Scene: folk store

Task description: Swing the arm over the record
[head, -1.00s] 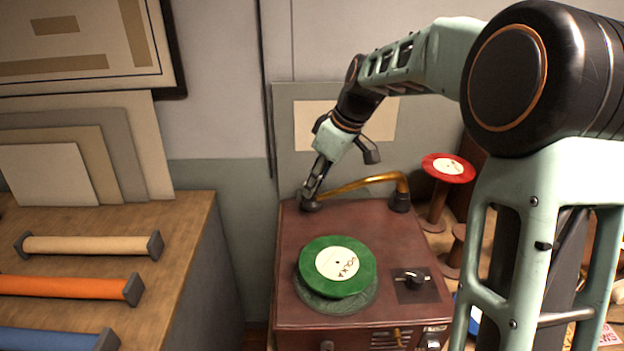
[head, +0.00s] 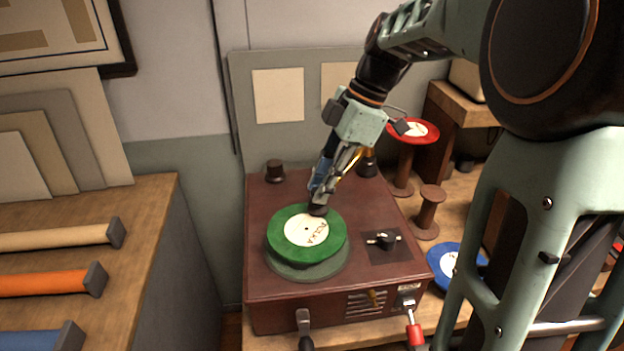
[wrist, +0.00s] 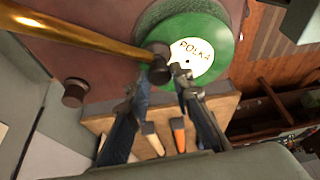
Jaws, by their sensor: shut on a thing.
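The green record (head: 336,243) with a white POLKA label lies on the turntable of the dark red record player (head: 270,200). It also shows in the wrist view (wrist: 222,38). The brass tone arm (wrist: 75,28) runs from the upper left of the wrist view to a dark head (wrist: 157,70) at the record's edge. My gripper (head: 318,200) is shut on the head end of the tone arm, at the record's back edge. In the head view my gripper hides most of the tone arm. Whether the head touches the record I cannot tell.
A dark rest post (head: 274,171) stands empty at the player's back left. A knob (head: 383,240) sits right of the record. A red record (head: 412,131) on a spool stand, an empty spool (head: 430,210) and a blue record (head: 446,262) are to the right.

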